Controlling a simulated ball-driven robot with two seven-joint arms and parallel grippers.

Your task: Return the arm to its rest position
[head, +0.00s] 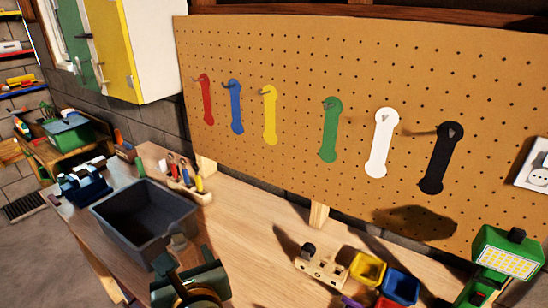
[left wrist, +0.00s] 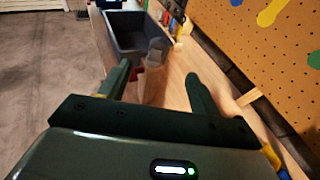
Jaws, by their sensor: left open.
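My left gripper (head: 188,268) is dark green and shows at the bottom of the head view, over the workbench just in front of the grey bin. In the left wrist view its two fingers (left wrist: 157,82) stand wide apart with nothing gripped between them. The bench top shows between and beyond the fingers. My right gripper is in neither view.
A grey open bin (head: 112,219) stands on the workbench (head: 250,240), also seen in the left wrist view (left wrist: 112,42). A blue vise (head: 84,186) is left of it, a tool holder (head: 200,197) behind. Small bins (head: 366,270) and a work lamp (head: 508,252) are at right.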

